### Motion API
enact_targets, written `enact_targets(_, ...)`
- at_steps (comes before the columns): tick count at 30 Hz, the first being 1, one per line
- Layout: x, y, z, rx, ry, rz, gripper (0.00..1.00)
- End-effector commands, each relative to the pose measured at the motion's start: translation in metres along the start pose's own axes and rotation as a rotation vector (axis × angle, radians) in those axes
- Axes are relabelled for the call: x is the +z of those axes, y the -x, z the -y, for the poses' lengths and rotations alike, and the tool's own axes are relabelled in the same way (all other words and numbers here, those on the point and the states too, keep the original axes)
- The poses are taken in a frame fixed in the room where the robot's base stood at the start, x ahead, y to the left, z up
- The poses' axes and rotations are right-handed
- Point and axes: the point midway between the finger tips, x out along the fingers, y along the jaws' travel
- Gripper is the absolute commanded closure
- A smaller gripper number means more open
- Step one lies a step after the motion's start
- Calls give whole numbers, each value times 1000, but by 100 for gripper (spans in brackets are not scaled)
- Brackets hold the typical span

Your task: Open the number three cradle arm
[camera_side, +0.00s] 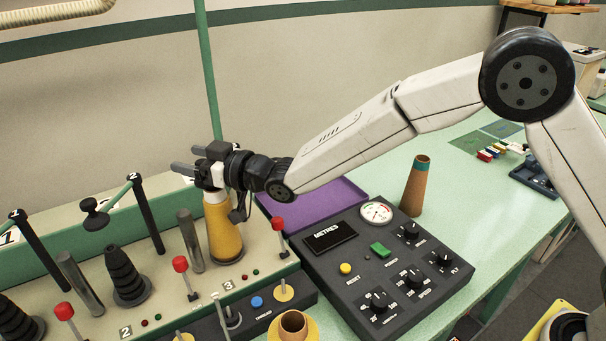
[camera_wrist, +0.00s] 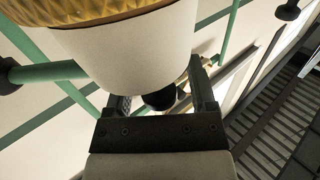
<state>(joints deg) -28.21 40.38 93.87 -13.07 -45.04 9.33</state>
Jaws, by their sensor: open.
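My gripper (camera_side: 186,160) is open above the yellow yarn cone (camera_side: 224,235) at position three, its fingers pointing left in the side view. In the wrist view, a dark round knob (camera_wrist: 160,99) shows between the open fingers of my gripper (camera_wrist: 163,92); I cannot tell whether they touch it. The number three cradle arm cannot be clearly made out in the side view, where my gripper covers that area. The cone's white tip (camera_wrist: 130,50) fills the upper middle of the wrist view. The number two cradle arm (camera_side: 117,194), green with a black knob, stands left of my gripper.
The black number two cone (camera_side: 124,275) and grey posts (camera_side: 190,240) stand on the left. Red-knobbed levers (camera_side: 180,264) line the bench front. A control box (camera_side: 350,255) with dials sits at right, with a brown cone (camera_side: 415,187) behind it. A green pole (camera_side: 207,70) rises behind my gripper.

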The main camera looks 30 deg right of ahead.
Motion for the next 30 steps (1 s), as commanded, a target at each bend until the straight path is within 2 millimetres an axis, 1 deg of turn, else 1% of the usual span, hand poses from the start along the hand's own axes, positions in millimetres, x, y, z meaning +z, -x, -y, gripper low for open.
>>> enact_targets(5,0,4,0,0,0,1,28)
enact_targets(11,0,15,0,0,0,1,28)
enact_targets(24,0,59,-1,1,1,0,28)
enact_targets(30,0,73,0,1,0,-1,28)
